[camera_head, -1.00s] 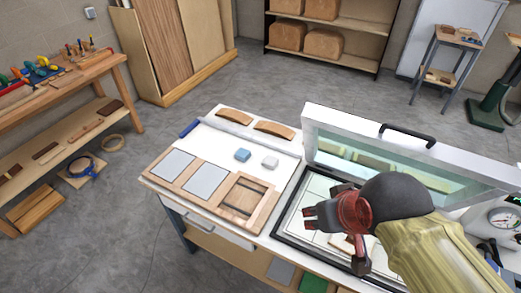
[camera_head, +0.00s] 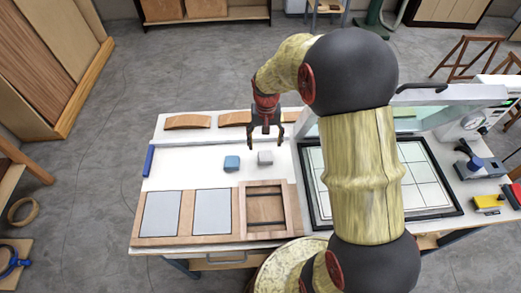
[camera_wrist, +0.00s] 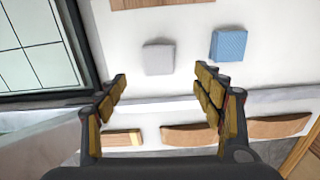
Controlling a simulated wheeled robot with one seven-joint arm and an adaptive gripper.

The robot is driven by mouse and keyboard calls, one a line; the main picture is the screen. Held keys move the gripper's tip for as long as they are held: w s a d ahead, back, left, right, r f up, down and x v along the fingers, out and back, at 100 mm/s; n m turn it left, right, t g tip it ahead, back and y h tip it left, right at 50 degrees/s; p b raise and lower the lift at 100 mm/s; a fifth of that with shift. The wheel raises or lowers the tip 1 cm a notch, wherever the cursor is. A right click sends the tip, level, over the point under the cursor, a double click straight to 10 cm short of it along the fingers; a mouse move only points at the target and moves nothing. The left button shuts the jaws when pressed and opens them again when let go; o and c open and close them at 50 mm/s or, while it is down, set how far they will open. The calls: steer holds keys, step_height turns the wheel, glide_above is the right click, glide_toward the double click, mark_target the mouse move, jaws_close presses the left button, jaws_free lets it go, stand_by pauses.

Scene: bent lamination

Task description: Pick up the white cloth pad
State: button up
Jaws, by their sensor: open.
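The white cloth pad (camera_head: 265,158) is a small pale grey-white block lying flat on the white table top, just right of a blue pad (camera_head: 231,163). In the wrist view the white pad (camera_wrist: 158,57) lies beyond my fingertips, roughly between their lines, with the blue pad (camera_wrist: 228,45) to its right. My gripper (camera_head: 266,143) is open and empty, with its fingers pointing down above the table near the white pad. The gripper also shows in the wrist view (camera_wrist: 160,85), fingers spread. It does not touch the pad.
Curved wood pieces (camera_head: 188,122) lie along the table's back edge. A wooden frame board with grey panels (camera_head: 160,213) lies in front. A black-edged press bed (camera_head: 437,192) with a raised lid is at the right. A blue bar (camera_head: 149,160) lies at the left.

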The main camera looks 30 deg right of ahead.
mark_target(265, 155)
steer(key=f, duration=0.3)
steer(key=shift+w+d, duration=0.15)
steer(key=shift+w, duration=0.15)
steer(key=shift+s+f+b, duration=0.2)
steer(key=shift+f+b, duration=0.75)
steer(key=shift+f, duration=2.2)
steer(key=shift+r, duration=0.1)
steer(key=shift+c, duration=0.8)
steer(key=c, duration=0.7)
steer(key=shift+c, duration=0.9)
step_height(265, 155, up, 10)
steer(key=p, duration=0.2)
